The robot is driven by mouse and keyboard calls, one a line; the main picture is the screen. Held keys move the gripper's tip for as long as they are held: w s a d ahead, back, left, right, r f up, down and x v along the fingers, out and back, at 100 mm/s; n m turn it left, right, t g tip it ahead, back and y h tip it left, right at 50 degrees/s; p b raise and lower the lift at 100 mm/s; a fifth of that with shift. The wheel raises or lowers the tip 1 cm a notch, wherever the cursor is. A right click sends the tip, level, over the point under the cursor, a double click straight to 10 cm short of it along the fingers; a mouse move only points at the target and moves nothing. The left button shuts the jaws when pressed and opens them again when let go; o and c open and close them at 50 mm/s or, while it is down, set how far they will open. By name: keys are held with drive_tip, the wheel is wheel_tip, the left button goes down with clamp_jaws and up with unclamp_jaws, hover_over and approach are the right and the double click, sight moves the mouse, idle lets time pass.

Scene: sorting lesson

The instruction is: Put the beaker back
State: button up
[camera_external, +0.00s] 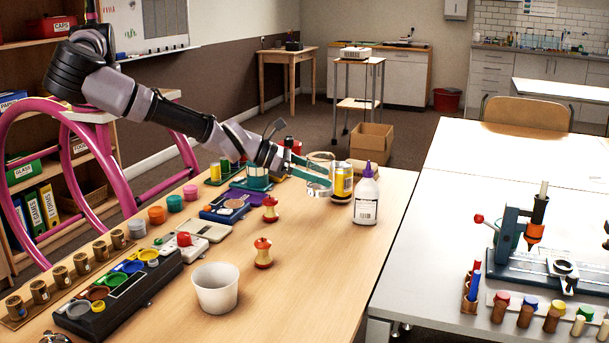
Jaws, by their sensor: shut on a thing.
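A clear glass beaker (320,172) is at the end of my arm, over the far part of the wooden table. My gripper (312,176) is shut on the beaker, with teal fingers around its side. The beaker looks upright. It overlaps a yellow can (343,181) just to its right; I cannot tell whether they touch. I also cannot tell how far the beaker's base is above the tabletop.
A white bottle with a purple cap (366,198) stands right of the can. A white cup (216,288) and apple cores (263,253) stand nearer. Paint pots and trays line the left side. The table's front right is bare.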

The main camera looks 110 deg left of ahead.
wheel_tip(320, 180, down, 10)
drive_tip(key=shift+f, duration=0.1)
idle(0.4)
drive_tip(key=shift+f, duration=0.1)
